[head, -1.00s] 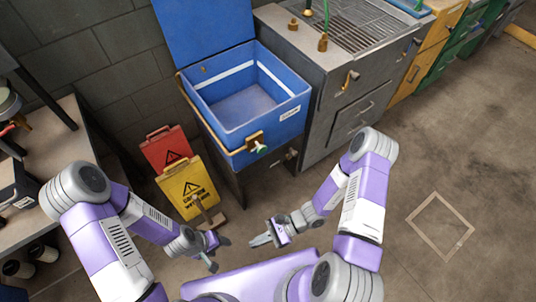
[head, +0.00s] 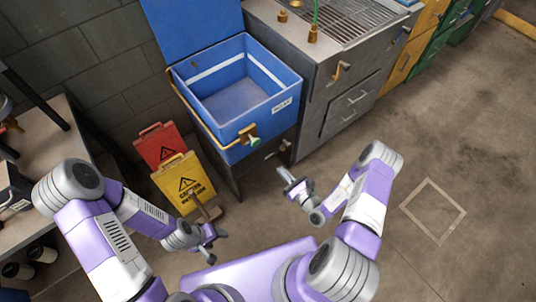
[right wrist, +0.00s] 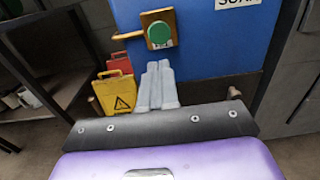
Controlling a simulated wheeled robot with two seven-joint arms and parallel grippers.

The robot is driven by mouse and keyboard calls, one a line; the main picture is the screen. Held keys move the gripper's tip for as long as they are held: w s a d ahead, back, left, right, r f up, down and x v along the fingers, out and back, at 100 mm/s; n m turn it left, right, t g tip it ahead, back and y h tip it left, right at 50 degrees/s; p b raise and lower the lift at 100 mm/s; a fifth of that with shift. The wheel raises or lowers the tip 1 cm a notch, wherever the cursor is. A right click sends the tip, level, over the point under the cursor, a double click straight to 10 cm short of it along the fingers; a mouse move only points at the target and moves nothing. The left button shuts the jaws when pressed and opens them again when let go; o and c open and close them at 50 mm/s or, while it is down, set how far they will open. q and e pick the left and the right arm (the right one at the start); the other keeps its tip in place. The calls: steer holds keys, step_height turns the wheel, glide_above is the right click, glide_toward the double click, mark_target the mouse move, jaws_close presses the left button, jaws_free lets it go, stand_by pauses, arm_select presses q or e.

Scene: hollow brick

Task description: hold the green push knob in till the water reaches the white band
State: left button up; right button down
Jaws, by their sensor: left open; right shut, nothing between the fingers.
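The green push knob (head: 255,140) sits on a brass fitting on the front of the blue tub (head: 228,133). The knob faces me in the right wrist view (right wrist: 159,33). The white band (head: 215,70) runs around the tub's inner walls near the top. I cannot make out a water surface inside. My right gripper (head: 285,175) is shut and empty, in front of and below the knob, apart from it. Its fingertips (right wrist: 155,66) show just under the knob in the right wrist view. My left gripper (head: 216,246) is open and empty, low over the floor.
A yellow caution sign (head: 185,184) and a red sign (head: 160,146) stand left of the tub. A grey metal sink unit (head: 330,75) adjoins its right side. A workbench (head: 45,160) is at the left. The floor at right is free, with a taped square (head: 433,211).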

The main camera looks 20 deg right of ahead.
mark_target(257, 143)
arm_select(q)
step_height(257, 143, down, 3)
steer(key=b, duration=0.2)
steer(key=shift+b, duration=0.35)
arm_select(e)
steer(key=x, duration=1.3)
steer(key=shift+w+a, duration=0.1)
steer(key=shift+w, duration=0.3)
